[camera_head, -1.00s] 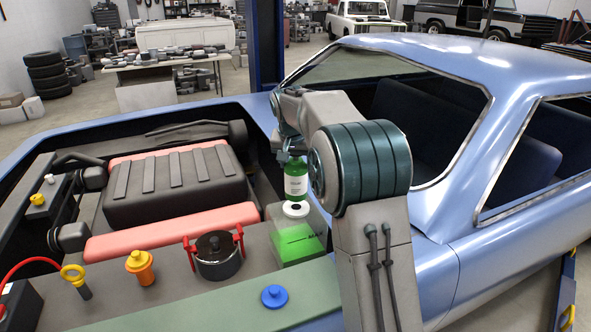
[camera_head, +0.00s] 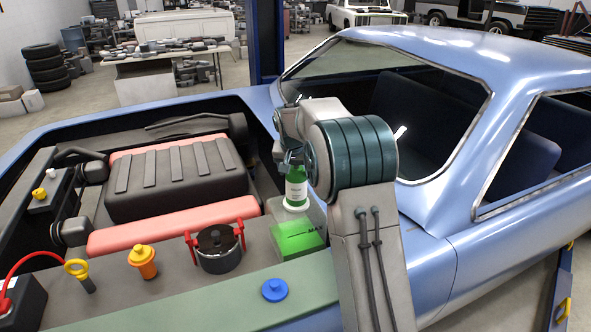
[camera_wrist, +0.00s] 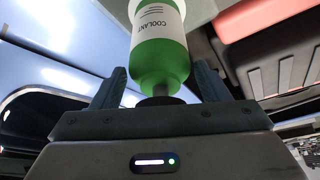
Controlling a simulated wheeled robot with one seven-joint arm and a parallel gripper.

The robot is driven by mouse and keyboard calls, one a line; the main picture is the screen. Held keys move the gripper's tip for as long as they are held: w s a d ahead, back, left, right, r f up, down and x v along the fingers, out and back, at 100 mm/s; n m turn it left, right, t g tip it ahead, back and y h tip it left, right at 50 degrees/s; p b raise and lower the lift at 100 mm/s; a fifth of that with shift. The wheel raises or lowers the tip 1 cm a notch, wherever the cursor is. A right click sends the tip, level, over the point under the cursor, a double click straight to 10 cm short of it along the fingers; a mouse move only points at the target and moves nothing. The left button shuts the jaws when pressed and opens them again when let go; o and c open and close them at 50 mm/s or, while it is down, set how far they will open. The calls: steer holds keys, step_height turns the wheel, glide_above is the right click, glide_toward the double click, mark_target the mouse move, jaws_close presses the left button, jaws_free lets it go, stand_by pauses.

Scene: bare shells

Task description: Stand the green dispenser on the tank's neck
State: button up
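The green dispenser (camera_head: 296,190), a bottle with a white label, stands upright at the tank's white neck (camera_head: 294,207). Its base appears to meet the neck, and the neck's opening is hidden. The pale translucent tank (camera_head: 313,213) has green liquid low inside. My gripper (camera_head: 295,160) is over the dispenser's top, partly hidden by my arm. In the wrist view, my gripper's fingers (camera_wrist: 161,78) stand on both sides of the dispenser (camera_wrist: 160,60), near its shoulder. A thin gap seems to show on the left; firm contact is unclear. The neck is hidden in that view.
A black pot-like cap with red clamps (camera_head: 217,247), an orange cap (camera_head: 142,262), a yellow ring handle (camera_head: 78,270) and a blue cap (camera_head: 274,290) are left and in front of the tank. The car's windshield pillar (camera_head: 455,150) rises right of my arm.

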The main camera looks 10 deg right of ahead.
steer(key=shift+o, duration=0.6)
steer(key=shift+r, duration=0.1)
steer(key=shift+r, duration=0.2)
steer(key=b+v, duration=0.2)
steer(key=v, duration=1)
steer(key=s+d+n+y, duration=0.1)
steer(key=s+d+n, duration=0.1)
steer(key=s, duration=1.7)
steer(key=s+f+n, duration=0.1)
steer(key=s+f, duration=0.3)
steer(key=s, duration=0.5)
steer(key=s+f+n, duration=0.1)
steer(key=s+f, duration=0.4)
steer(key=s, duration=0.4)
steer(key=shift+s+a+g+y, duration=0.2)
steer(key=shift+a+g+y, duration=0.05)
steer(key=shift+g+y, duration=0.05)
steer(key=shift+f, duration=0.1)
